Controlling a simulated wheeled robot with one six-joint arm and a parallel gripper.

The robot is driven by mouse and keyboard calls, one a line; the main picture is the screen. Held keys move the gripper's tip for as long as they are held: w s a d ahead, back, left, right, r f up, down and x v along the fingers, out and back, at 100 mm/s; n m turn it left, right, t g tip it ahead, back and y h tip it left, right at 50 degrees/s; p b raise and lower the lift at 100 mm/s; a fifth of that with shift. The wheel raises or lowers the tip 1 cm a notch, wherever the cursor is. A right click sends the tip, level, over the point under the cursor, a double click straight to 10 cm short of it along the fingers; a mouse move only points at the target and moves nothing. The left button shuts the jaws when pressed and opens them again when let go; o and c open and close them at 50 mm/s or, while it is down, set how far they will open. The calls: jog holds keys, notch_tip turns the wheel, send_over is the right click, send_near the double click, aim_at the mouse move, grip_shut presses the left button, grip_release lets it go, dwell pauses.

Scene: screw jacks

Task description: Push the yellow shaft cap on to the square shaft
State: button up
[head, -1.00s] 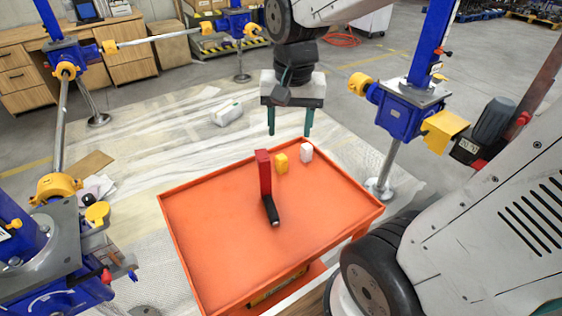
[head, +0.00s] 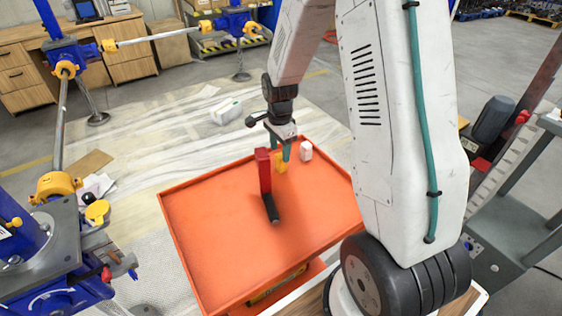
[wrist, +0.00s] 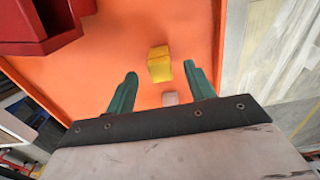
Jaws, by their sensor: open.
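The small yellow shaft cap (head: 281,168) sits on the orange tray, beside a red upright block. It also shows in the wrist view (wrist: 159,62), near the line between the two green fingertips. My gripper (head: 277,154) is open above the cap, its fingers apart and pointing down; it shows in the wrist view (wrist: 160,69) with nothing clamped. I cannot tell whether the fingers reach down beside the cap. Blue screw jacks (head: 60,250) stand at the left with yellow fittings; I cannot make out which end is the bare square shaft.
The orange tray (head: 215,255) also carries the red block (head: 263,175) with a black handle and a white block (head: 306,151), close to the cap. The tray has a raised rim. My arm hides the right side. The tray's left part is clear.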

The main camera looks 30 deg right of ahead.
aim_at(281, 155)
jog(key=f, duration=0.4)
jog(key=shift+d+f, duration=0.25)
jog(key=shift+f, duration=0.1)
jog(key=c, duration=1.1)
jog(key=shift+o, duration=0.2)
jog(key=shift+r, duration=0.15)
